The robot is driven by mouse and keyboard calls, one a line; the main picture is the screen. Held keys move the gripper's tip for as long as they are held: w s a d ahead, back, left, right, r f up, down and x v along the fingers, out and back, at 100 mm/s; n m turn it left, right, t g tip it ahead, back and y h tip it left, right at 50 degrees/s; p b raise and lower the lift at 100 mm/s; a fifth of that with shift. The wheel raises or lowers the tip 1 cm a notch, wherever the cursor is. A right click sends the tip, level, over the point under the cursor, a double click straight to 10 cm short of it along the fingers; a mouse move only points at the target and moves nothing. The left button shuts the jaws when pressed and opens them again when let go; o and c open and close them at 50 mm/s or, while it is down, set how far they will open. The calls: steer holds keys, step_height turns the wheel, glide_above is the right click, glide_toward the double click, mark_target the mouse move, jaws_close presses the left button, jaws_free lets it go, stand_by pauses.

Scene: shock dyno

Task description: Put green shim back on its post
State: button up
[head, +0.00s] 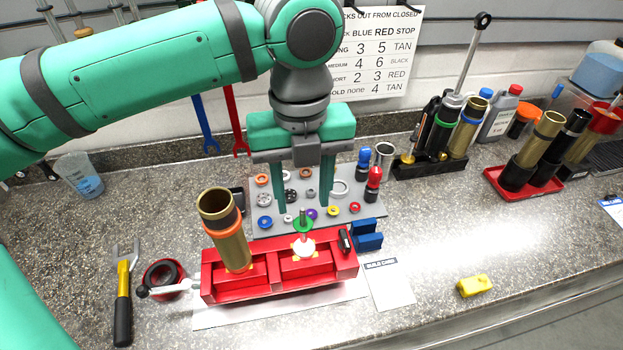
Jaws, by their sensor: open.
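The green shim (303,224) sits around a thin upright rod (303,213), above a white piece (303,246) held in the right part of the red vise (280,287). My gripper (304,206) is open and points down, with one finger on each side of the rod as seen here. I cannot tell how far the fingertips are from the shim in depth. The grey board (348,212) behind the vise carries several coloured rings and discs on it. My gripper's fingers hide part of the board, and I cannot tell which post is the green shim's.
A brass tube (229,237) with an orange ring stands in the vise's left part. Blue blocks (367,236) lie right of the vise, and red and blue-topped bottles (373,185) stand at the board's right. The right counter is clear around a yellow piece (474,286).

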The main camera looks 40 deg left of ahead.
mark_target(302, 209)
step_height(302, 209, down, 3)
steer(key=shift+r, duration=0.2)
steer(key=shift+w+f, duration=0.1)
steer(key=shift+f, duration=0.6)
steer(key=shift+s+a+f, duration=0.2)
steer(key=shift+s+f, duration=0.05)
steer(key=shift+f, duration=0.25)
steer(key=shift+d+f, duration=0.2)
steer(key=c, duration=0.9)
steer(key=shift+a+r, duration=0.1)
steer(key=shift+r, duration=0.05)
